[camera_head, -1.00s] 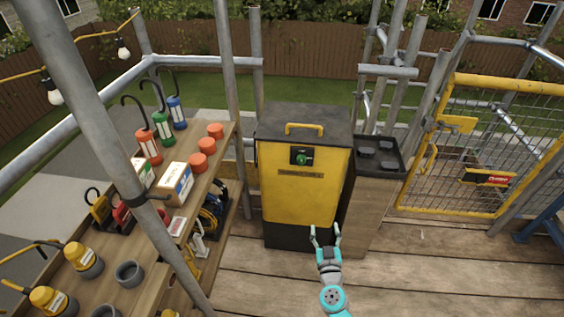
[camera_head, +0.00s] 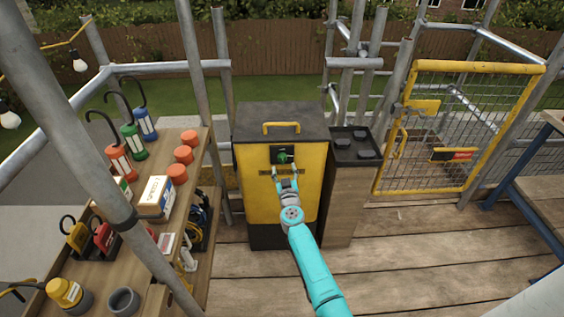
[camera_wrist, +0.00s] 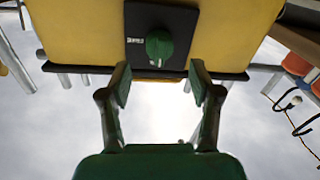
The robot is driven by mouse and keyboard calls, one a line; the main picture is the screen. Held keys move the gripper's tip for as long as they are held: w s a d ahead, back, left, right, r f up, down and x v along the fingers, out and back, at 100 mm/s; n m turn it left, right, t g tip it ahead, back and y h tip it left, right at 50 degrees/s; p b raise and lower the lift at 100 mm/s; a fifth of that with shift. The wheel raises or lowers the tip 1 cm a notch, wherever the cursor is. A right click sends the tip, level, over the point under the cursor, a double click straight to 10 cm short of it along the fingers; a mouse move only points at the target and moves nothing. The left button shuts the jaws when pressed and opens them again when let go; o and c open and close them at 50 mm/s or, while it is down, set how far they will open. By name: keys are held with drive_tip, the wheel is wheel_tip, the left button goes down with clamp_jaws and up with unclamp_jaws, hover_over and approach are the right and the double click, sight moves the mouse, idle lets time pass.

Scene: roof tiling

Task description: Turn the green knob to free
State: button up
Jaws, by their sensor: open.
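The green knob (camera_head: 283,157) sits on a black plate (camera_head: 276,148) on the front of a yellow cabinet (camera_head: 259,206) with a dark lid. In the wrist view the green knob (camera_wrist: 159,45) is round, with a small pale mark near its lower edge. The black plate (camera_wrist: 178,20) has a small white label left of the knob. My gripper (camera_head: 285,170) is open and empty, just in front of and below the knob. In the wrist view its fingers (camera_wrist: 159,76) are spread to either side, with the knob beyond the gap between their tips. I see no contact.
A wooden shelf (camera_head: 205,219) with lamps, orange caps and boxes stands on the left. A wooden box with a black tray top (camera_head: 357,155) adjoins the cabinet on the right. A yellow mesh gate (camera_head: 440,125) and scaffold poles stand behind. The plank floor (camera_head: 400,260) is clear.

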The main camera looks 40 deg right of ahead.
sight(283, 162)
drive_tip(key=shift+x, duration=2.7)
drive_tip(key=c, duration=1.1)
